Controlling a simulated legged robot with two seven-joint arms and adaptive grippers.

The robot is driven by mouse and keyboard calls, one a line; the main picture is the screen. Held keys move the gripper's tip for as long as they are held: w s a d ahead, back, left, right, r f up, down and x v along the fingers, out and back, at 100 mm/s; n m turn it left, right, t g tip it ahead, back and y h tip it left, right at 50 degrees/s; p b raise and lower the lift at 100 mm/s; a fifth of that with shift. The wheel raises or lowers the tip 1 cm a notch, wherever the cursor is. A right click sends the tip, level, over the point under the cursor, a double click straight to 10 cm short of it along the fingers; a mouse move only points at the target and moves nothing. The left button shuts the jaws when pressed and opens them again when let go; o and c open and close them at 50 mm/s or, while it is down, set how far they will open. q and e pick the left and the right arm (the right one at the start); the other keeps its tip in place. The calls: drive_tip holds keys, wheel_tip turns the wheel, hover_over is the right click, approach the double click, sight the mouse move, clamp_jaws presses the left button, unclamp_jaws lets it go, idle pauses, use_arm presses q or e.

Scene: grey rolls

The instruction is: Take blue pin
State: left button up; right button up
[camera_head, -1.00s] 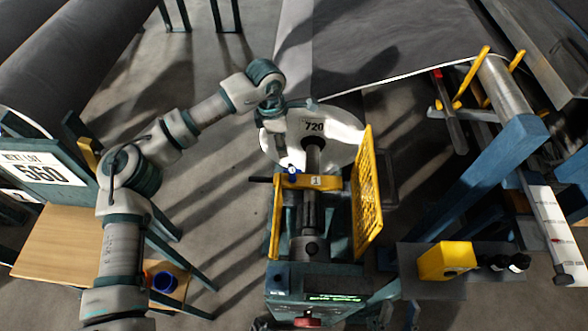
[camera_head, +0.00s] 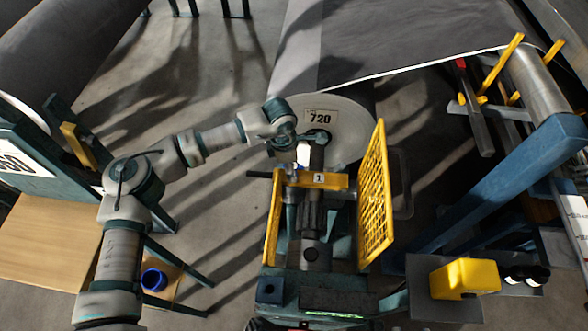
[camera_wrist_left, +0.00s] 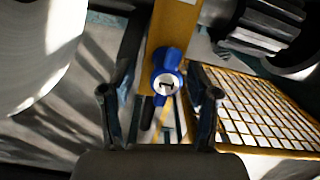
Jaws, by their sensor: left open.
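The blue pin (camera_wrist_left: 167,84) has a round white face marked 1 and sits at a yellow bracket (camera_wrist_left: 180,25) in the left wrist view. In the head view the bracket is the yellow crossbar (camera_head: 325,180) with a 1 label, and the pin is mostly hidden by my left gripper (camera_head: 299,160). In the left wrist view my left gripper (camera_wrist_left: 158,110) is open, with the pin's head between and just beyond its two fingertips. I cannot tell whether the fingers touch it. My right gripper is not in view.
A yellow mesh guard (camera_head: 374,200) stands right of the bracket. The white roll end marked 720 (camera_head: 345,125) is behind it. A blue cup (camera_head: 153,280) stands at lower left, and a yellow box (camera_head: 465,278) at lower right. Blue beams cross the right side.

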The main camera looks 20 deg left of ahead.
use_arm(q)
drive_tip(key=shift+s+d+r, duration=0.1)
drive_tip(key=shift+d, duration=0.45)
drive_tip(key=c, duration=0.4)
clamp_jaws()
drive_tip(key=shift+a, duration=0.25)
drive_tip(key=shift+a, duration=0.1)
